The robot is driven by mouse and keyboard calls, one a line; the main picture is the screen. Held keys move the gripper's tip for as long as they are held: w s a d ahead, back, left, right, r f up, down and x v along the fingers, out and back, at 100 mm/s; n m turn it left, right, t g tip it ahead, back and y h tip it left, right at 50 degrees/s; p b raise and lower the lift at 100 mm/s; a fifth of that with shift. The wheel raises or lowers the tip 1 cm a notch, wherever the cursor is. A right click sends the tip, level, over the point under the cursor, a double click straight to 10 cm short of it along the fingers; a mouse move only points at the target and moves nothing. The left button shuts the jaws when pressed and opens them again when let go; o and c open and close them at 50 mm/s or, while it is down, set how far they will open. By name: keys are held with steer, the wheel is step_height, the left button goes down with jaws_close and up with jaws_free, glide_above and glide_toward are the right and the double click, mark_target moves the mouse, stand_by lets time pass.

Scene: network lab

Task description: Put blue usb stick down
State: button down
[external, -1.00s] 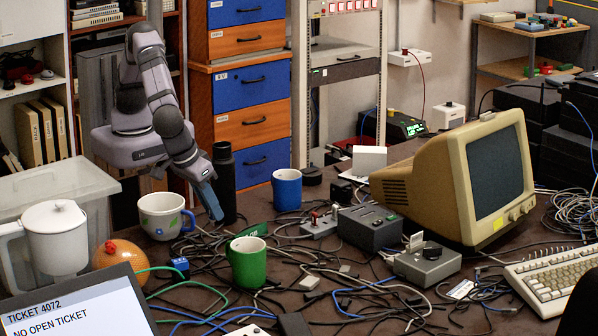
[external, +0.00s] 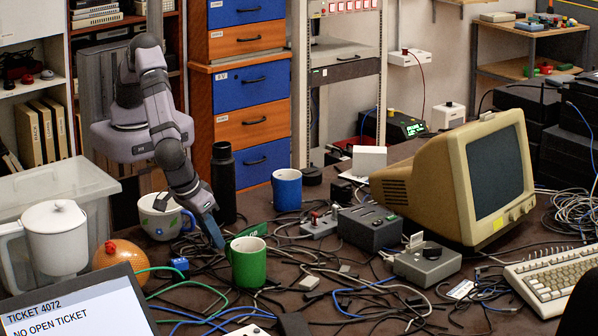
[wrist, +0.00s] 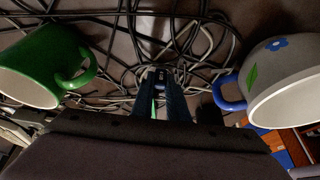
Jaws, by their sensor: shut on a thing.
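My gripper (external: 219,243) points down at the cable-covered table, between the white mug and the green mug (external: 249,266). It is shut on a small dark blue piece, the blue usb stick (wrist: 159,75), whose end shows between the fingertips in the wrist view. In the external view the fingers hide the stick. The fingertips are low, close to the cables; I cannot tell whether the stick touches them or the table.
The white mug (external: 160,223) with a blue handle stands left of the fingers, and the green mug stands close on the right. A black bottle (external: 224,180) and a blue mug (external: 287,190) stand behind. Tangled cables (external: 205,285) cover the table ahead.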

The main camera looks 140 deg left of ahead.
steer(key=shift+f, duration=0.2)
steer(key=c, duration=1.7)
jaws_free()
steer(key=shift+c, duration=0.2)
steer(key=shift+r, duration=0.1)
steer(key=shift+r, duration=0.1)
